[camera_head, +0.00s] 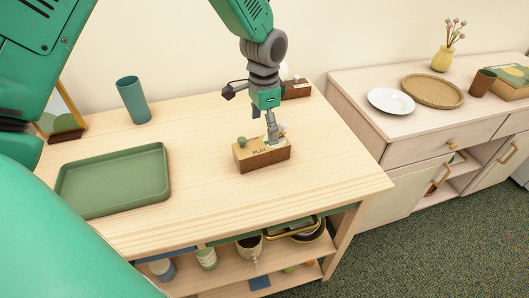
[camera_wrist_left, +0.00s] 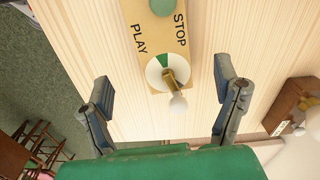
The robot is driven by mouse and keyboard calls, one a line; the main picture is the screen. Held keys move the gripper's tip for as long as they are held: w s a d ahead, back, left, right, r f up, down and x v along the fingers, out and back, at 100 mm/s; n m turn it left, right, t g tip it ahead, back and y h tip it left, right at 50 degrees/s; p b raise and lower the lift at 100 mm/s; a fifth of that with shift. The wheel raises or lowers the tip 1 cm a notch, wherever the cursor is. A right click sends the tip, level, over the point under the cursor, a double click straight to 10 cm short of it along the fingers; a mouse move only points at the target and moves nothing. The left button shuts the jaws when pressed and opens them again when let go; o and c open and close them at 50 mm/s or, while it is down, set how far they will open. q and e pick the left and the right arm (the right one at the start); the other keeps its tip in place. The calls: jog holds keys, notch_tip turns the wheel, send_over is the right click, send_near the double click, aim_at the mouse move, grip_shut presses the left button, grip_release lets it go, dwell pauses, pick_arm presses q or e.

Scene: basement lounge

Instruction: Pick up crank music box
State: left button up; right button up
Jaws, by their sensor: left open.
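The wooden box marked PLAY and STOP (camera_head: 246,161), which appears to be the crank music box, stands on the light wood table (camera_head: 205,215). Its pale top bears a green knob (camera_head: 242,141). In the left wrist view the box top (camera_wrist_left: 155,38) shows a white dial with a green wedge and a brass crank with a white knob (camera_wrist_left: 178,105). My left gripper (camera_head: 272,138) is over the crank end of the box, pointing down. Its fingers (camera_wrist_left: 164,80) are open, one on each side of the dial end, with nothing held. My right gripper is not in view.
A green tray (camera_head: 112,208) and a teal cup (camera_head: 133,100) stand left on the table. A second small wooden box (camera_head: 298,91) with a white part sits at the back edge. A sideboard with a white plate (camera_head: 390,101) and a woven tray (camera_head: 433,91) stands right.

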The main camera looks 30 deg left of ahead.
aim_at(262, 144)
pick_arm(q)
jog(key=f, duration=0.1)
jog(key=a+f, duration=0.1)
jog(key=f, duration=0.1)
jog(key=shift+w+a, duration=0.15)
jog(key=f, duration=0.4)
jog(key=shift+s+d+f, duration=0.1)
jog(key=shift+s+d, duration=0.2)
jog(key=shift+d, duration=0.05)
jog(key=shift+d+f, duration=0.2)
jog(key=shift+f, duration=0.1)
jog(key=shift+a, duration=0.1)
jog(key=shift+c, duration=0.4)
jog(key=shift+a, duration=0.25)
jog(key=c, duration=1.5)
